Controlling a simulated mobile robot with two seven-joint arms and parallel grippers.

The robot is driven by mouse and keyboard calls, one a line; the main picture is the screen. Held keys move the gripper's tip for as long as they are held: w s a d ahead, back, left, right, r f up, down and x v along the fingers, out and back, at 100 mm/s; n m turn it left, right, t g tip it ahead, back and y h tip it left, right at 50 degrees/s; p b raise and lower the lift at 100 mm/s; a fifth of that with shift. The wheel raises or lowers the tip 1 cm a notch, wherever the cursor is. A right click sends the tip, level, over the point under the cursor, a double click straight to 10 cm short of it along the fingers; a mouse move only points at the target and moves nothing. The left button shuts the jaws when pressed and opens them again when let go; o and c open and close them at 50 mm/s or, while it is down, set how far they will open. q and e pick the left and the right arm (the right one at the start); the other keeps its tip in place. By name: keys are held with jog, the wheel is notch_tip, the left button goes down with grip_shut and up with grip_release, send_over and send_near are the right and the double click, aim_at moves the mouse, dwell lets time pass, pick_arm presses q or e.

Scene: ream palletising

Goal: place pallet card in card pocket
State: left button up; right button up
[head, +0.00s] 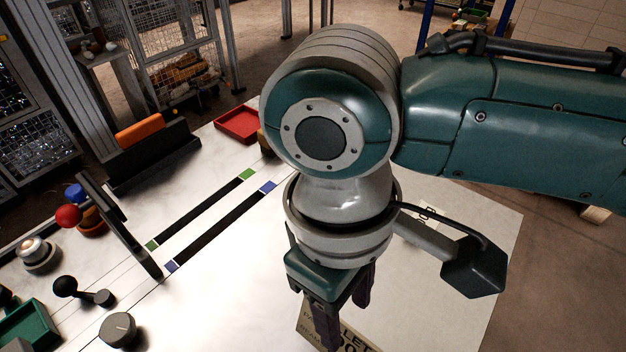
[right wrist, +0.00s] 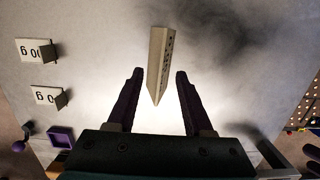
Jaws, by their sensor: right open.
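The beige pallet card (head: 352,338), with dark printed letters, shows at the bottom of the head view, partly hidden by my right gripper and cut off by the frame edge. In the right wrist view the pallet card (right wrist: 160,55) shows as a narrow beige slab with print on its right side. My right gripper (head: 343,320) points down over the card. In the right wrist view its dark fingers (right wrist: 159,74) are open, one on each side of the card's near end, with gaps visible. I cannot make out the card pocket. My left gripper is not in view.
The white table has two dark strips (head: 205,210) with green and blue ends, a black upright bar (head: 120,225), a red tray (head: 238,123), a grey knob (head: 118,329) and a green tray (head: 30,328). Two small printed blocks (right wrist: 36,50) and a purple tray (right wrist: 60,137) show at left in the right wrist view.

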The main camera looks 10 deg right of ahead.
aim_at(344, 336)
notch_tip(344, 336, down, 2)
jog(key=shift+s+d+f, duration=0.1)
grip_shut()
dwell(0.4)
dwell(1.1)
